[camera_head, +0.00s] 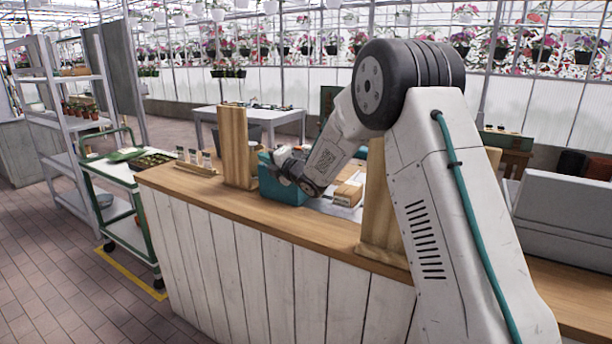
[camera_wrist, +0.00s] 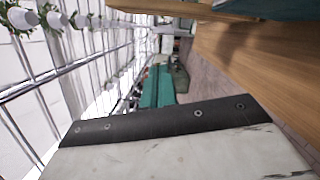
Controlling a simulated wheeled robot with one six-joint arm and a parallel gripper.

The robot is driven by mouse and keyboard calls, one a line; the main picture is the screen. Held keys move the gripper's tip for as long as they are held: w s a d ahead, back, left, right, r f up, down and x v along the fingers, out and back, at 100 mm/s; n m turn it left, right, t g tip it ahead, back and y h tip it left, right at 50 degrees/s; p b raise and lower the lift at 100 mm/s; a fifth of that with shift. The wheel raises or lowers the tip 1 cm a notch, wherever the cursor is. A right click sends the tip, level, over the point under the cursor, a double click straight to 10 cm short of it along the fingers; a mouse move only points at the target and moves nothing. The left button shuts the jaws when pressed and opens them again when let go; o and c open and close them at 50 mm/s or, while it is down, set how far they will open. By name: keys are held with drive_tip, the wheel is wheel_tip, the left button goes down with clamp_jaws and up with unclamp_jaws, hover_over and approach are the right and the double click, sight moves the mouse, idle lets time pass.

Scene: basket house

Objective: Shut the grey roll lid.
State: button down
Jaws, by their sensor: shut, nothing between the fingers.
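A large grey case (camera_head: 568,212) with a smooth sloping upper part stands at the right, partly hidden behind my arm. I cannot tell if this upper part is the grey roll lid; no other clear grey lid shows. My gripper (camera_head: 281,165) is well left of the case, over the wooden counter, close to a teal box (camera_head: 284,190). It is shut and empty. I cannot tell if it touches the box. The wrist view shows no clear fingers and no grey lid.
The wooden counter (camera_head: 262,215) runs across the front. Upright wooden posts (camera_head: 237,147) stand on it, with a small rack of bottles (camera_head: 196,164) at its left end. A cardboard-coloured box (camera_head: 348,192) lies right of my gripper. A green trolley (camera_head: 128,196) stands left.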

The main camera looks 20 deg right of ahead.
drive_tip(key=s+d+r+m+g+h, duration=0.1)
drive_tip(key=s+d+m+g+h, duration=0.2)
drive_tip(key=s+m, duration=0.65)
drive_tip(key=s+d+r+m+g+h, duration=0.2)
drive_tip(key=s+d+m+h, duration=0.25)
drive_tip(key=s, duration=0.95)
drive_tip(key=s+f+m+g+h, duration=0.2)
drive_tip(key=s+f+m+g, duration=0.45)
drive_tip(key=s, duration=0.55)
drive_tip(key=s+a+r+m+g+y, duration=0.1)
drive_tip(key=s+a+m+g, duration=0.1)
drive_tip(key=s, duration=1)
drive_tip(key=s+a+r+m+g, duration=0.2)
drive_tip(key=s+a+m, duration=0.1)
drive_tip(key=s, duration=0.9)
drive_tip(key=shift+s+a+r+m+y, duration=0.15)
drive_tip(key=shift+s+a+m+y, duration=0.05)
drive_tip(key=shift+s+m+y, duration=0.2)
